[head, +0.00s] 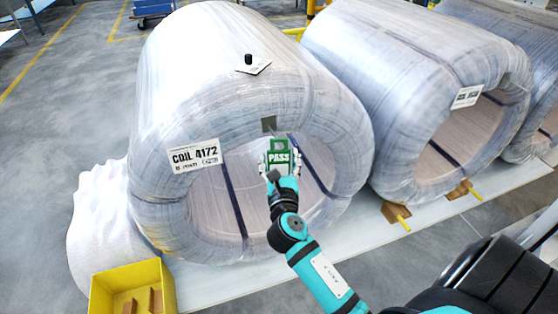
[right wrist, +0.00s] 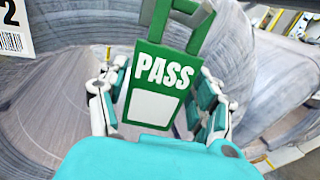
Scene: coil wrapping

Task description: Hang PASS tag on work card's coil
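The green PASS tag (head: 279,152), with white letters and a handle-like loop on top, is held upright by my right gripper (head: 280,163) in front of the near coil's opening. In the right wrist view the tag (right wrist: 158,85) sits between the fingers of the gripper (right wrist: 160,95), which close on its side edges. The near wrapped coil (head: 230,60) bears a label (head: 195,155) reading COIL 4172. My left gripper is out of view.
A second wrapped coil (head: 400,60) with a white label (head: 467,97) stands to the right, and a third (head: 510,30) beyond it. A yellow bin (head: 105,290) with brown blocks stands at the front left. Crumpled white wrap (head: 95,215) lies beside the near coil.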

